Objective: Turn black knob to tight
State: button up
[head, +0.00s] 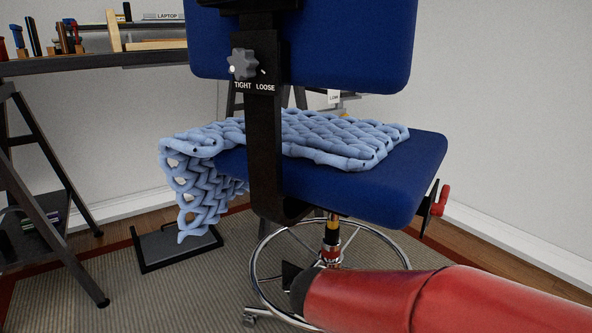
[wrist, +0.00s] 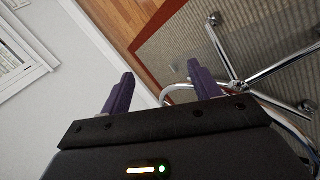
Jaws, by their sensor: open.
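The black knob (head: 243,65) looks dark grey and lobed in the head view. It sits on the black upright (head: 263,130) behind the blue chair's backrest. A white dot shows at its lower left, and a short white mark is on the upright to its right. The words TIGHT, at left, and LOOSE, at right, are printed below it. My gripper (wrist: 161,88) is open and empty in the wrist view, its two purple fingers apart. It points toward the chair's wheeled base and floor, away from the knob. The knob is out of the wrist view.
A light-blue chunky knit blanket (head: 330,135) lies over the blue seat (head: 425,155) and hangs down at left. A red-handled lever (head: 441,200) sticks out at the seat's right. A dark desk (head: 90,62) with tools stands at left. The chrome base ring (head: 257,265) is low.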

jog(key=s+r+m+t+y, duration=0.1)
jog(key=s+r+t+y, duration=0.2)
jog(key=s+r+y, duration=0.4)
notch_tip(320, 180, up, 12)
jog(key=s+y+p, duration=0.1)
jog(key=p, duration=1.2)
jog(key=shift+s+a+f, duration=0.15)
jog(key=shift+a, duration=0.15)
